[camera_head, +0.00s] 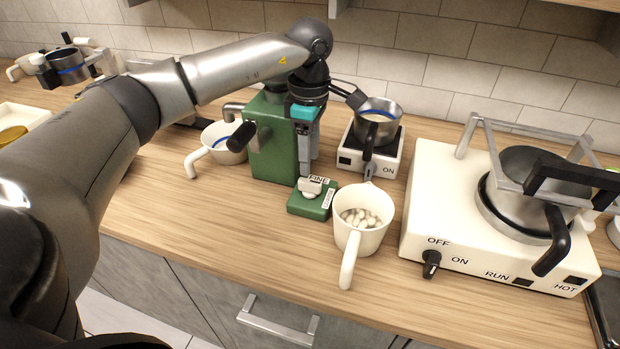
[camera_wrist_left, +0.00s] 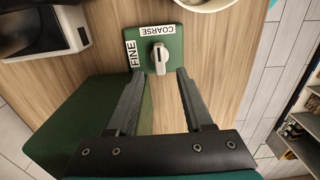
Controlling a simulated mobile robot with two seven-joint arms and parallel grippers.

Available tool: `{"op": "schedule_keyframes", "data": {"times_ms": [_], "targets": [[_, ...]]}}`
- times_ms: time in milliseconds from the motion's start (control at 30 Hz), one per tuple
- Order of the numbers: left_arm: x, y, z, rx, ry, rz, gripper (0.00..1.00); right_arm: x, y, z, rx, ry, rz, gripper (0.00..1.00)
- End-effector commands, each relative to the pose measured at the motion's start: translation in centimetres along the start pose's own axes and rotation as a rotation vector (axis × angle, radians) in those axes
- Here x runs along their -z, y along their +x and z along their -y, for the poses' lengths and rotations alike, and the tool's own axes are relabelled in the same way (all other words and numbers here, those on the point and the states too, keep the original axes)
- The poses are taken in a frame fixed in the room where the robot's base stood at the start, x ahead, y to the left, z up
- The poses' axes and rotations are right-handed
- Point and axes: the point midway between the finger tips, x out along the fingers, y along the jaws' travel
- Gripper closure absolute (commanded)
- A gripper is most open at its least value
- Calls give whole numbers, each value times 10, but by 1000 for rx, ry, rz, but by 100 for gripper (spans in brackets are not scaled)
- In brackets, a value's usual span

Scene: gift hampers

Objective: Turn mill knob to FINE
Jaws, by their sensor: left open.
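The mill is a green box (camera_head: 270,140) with a low green knob base (camera_head: 306,204) at its front foot. The white knob (camera_head: 311,188) sits on this base, beside the FINE and COARSE labels. In the left wrist view the knob (camera_wrist_left: 160,57) has its long handle running roughly up and down the picture, with FINE (camera_wrist_left: 134,54) to its left and COARSE (camera_wrist_left: 156,31) above it. I cannot tell which label it marks. My left gripper (camera_head: 306,174) is open just above the knob. In the left wrist view its fingertips (camera_wrist_left: 158,74) are spread, one to each side below the knob.
A white mug (camera_head: 345,205) with pale pieces inside stands close right of the knob base. A small scale-like white unit (camera_head: 388,155) holds a metal cup behind it. A large white stove (camera_head: 425,215) fills the right. Another mug (camera_head: 222,150) stands left of the mill.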

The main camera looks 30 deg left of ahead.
Motion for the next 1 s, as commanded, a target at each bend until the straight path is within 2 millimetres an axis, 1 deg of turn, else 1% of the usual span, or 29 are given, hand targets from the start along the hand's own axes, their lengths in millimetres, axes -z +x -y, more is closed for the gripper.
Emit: {"op": "schedule_keyframes", "data": {"times_ms": [33,100,200,300,433,733,1000], "targets": [[0,13,1,3,0,-1,49,0,2,0,1,1,0,50],[0,26,0,2,1,0,49,0,3,1,1,1,0,50],[0,42,1,2,1,0,49,0,4,1,1,1,0,50],[0,53,0,0,0,0,49,-1,5,1,1,1,1,50],[0,60,0,0,0,1,49,-1,5,1,1,1,1,50],[-1,62,0,-1,1,1,49,-1,5,1,2,1,2,50],[-1,62,0,-1,1,1,79,-1,5,1,2,1,2,50]]}}
